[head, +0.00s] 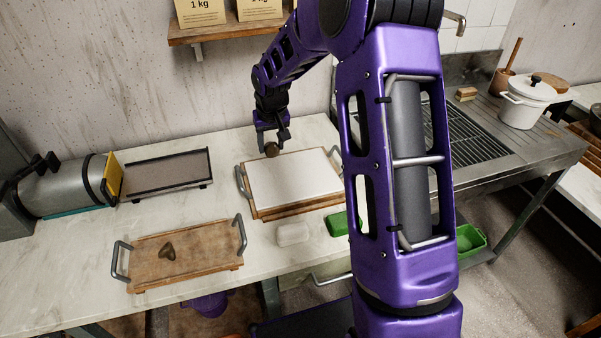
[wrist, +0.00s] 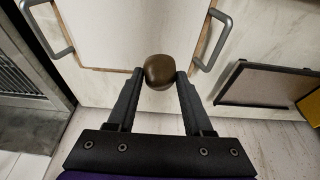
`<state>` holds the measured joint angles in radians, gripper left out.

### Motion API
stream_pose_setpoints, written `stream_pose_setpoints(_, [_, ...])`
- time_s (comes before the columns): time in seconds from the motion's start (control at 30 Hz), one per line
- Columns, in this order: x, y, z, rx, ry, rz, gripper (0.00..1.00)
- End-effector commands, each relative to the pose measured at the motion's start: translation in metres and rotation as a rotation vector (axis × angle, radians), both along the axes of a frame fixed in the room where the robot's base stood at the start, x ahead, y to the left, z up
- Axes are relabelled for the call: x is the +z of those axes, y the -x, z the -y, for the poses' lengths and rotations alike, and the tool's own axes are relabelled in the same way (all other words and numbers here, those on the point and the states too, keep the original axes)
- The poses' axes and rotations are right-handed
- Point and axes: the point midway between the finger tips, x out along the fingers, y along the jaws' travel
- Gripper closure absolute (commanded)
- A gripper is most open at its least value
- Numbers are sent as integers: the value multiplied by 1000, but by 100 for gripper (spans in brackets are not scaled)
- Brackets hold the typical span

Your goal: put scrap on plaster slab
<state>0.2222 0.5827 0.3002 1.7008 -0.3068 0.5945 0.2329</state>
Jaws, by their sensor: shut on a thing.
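The scrap is a small rounded brown lump (wrist: 159,72); it also shows in the head view (head: 271,150). My gripper (wrist: 160,78) is shut on it, with one fingertip on each side. In the head view my gripper (head: 272,143) is at the back left edge of the plaster slab (head: 292,180). The slab is a white rectangle on a wooden tray with metal handles, and it also shows in the wrist view (wrist: 125,30). The lump appears over or just beyond the slab's edge; I cannot tell whether it touches anything.
A framed dark tray (head: 167,174) and a metal cylinder machine (head: 68,188) stand at left. A whitish block (head: 293,233) and green container (head: 337,224) lie in front of the slab.

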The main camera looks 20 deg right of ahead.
Motion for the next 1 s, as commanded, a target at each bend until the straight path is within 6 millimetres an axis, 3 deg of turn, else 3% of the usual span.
stream_pose_setpoints(0.17, [-3, -4, 0, 1, 0, -2, 100])
stream_pose_setpoints(0.5, [-57, -4, -1, 2, 1, -3, 100])
stream_pose_setpoints(0.67, [-68, -4, 0, 2, 1, -3, 100])
stream_pose_setpoints(0.9, [-99, -4, -1, 2, 1, -4, 100])
stream_pose_setpoints(1.0, [-101, -4, -1, 2, 1, -1, 100])
